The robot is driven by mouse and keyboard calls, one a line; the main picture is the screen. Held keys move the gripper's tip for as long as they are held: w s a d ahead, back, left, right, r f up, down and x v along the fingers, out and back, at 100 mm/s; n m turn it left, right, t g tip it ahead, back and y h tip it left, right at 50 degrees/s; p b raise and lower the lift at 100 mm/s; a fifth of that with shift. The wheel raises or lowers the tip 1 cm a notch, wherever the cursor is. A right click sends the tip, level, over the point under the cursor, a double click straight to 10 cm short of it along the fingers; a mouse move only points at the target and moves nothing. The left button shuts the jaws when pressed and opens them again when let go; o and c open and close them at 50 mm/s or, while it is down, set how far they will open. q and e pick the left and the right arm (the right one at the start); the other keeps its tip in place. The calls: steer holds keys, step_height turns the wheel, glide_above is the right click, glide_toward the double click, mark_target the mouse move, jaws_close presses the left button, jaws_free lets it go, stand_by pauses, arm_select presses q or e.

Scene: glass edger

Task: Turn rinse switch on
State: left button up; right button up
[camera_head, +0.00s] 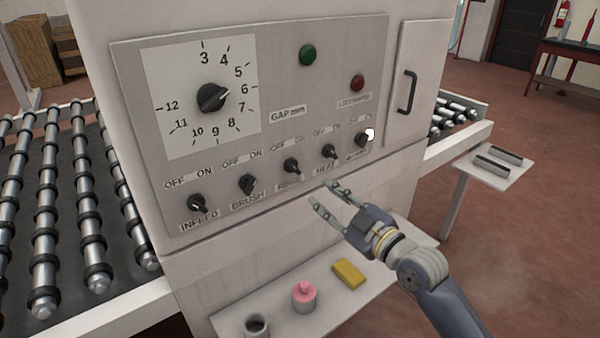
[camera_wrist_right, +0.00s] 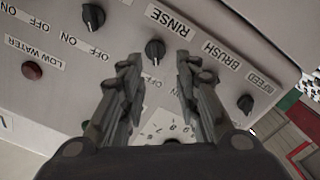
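The rinse switch (camera_head: 292,167) is a black rotary knob in the middle of the lower row on the grey panel, with OFF and ON marks above it and its label below. In the right wrist view the rinse switch (camera_wrist_right: 155,50) appears near the top centre, framed between the fingertips. My right gripper (camera_head: 322,192) is open and empty, below and to the right of the rinse switch, apart from it in the head view. The right gripper (camera_wrist_right: 158,66) also shows in the wrist view with its fingers spread. Which mark the knob points to is unclear. My left gripper is not in view.
The brush switch (camera_head: 247,184) and heat switch (camera_head: 329,151) flank the rinse switch closely. A large gap dial (camera_head: 212,97), green button (camera_head: 308,55) and red button (camera_head: 357,83) are above. A shelf (camera_head: 325,309) below carries a yellow block (camera_head: 349,273) and a pink-topped jar (camera_head: 304,295).

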mark_target(297, 170)
steer(key=x, duration=0.3)
steer(key=r+p+x, duration=0.1)
steer(key=x, duration=0.2)
steer(key=p+x, duration=0.1)
steer(key=x, duration=0.2)
steer(key=shift+w+r, duration=0.15)
steer(key=shift+w, duration=0.1)
steer(key=shift+p+x, duration=0.3)
steer(key=shift+x, duration=0.6)
steer(key=shift+s, duration=0.1)
steer(key=shift+c, duration=0.6)
jaws_close()
